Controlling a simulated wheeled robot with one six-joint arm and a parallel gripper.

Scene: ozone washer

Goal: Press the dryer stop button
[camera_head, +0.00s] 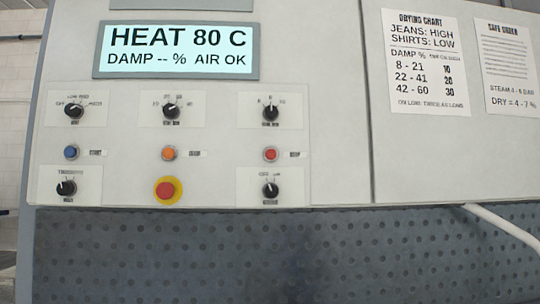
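The dryer's control panel fills the upper left of the head view. A row of three small round buttons crosses it: a blue button (71,152) at left, an orange button (168,153) in the middle and a red button (270,154) at right. Each has a small label to its right, too blurred to read surely. A larger red button on a yellow disc (166,189) sits below the orange one. I cannot tell from the labels which is the stop button. My gripper is not in view.
Black knobs, such as the top left knob (74,111), stand above and below the buttons. A display (178,51) reads HEAT 80 C. Two paper charts, one a drying chart (426,62), hang at right. A white bar (505,228) crosses the dark perforated lower panel (290,255).

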